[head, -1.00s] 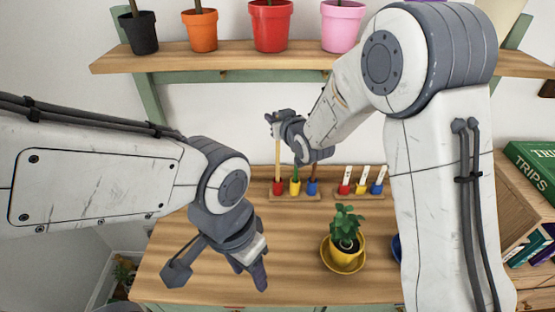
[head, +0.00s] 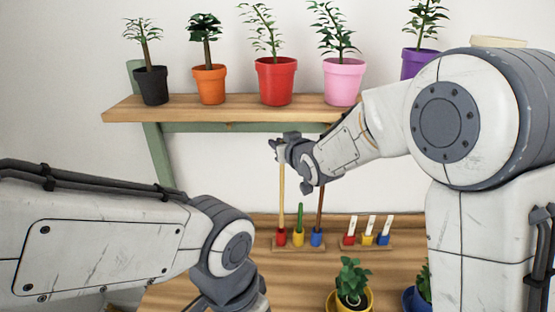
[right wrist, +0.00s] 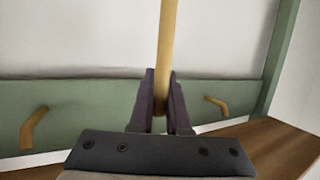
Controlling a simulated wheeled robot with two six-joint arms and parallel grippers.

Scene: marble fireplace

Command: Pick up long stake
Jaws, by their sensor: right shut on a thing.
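The long stake (head: 281,195) is a tan rod standing upright, its lower end at the red cup (head: 281,237) of the left holder in the head view. My right gripper (head: 278,148) is shut on its upper end. In the right wrist view the tan stake (right wrist: 168,45) sits between the two dark fingers (right wrist: 160,103). A shorter green stake (head: 299,214) stands in the yellow cup and a brown stake (head: 320,206) in the blue cup. My left arm's wrist shows at the lower left; its fingers are outside the picture.
A wooden shelf (head: 230,112) with several potted plants is above and behind the gripper. A second holder with white labels (head: 371,224) stands to the right. A yellow-potted plant (head: 352,283) is in front on the table. Green shelf framing (right wrist: 75,112) shows behind the fingers.

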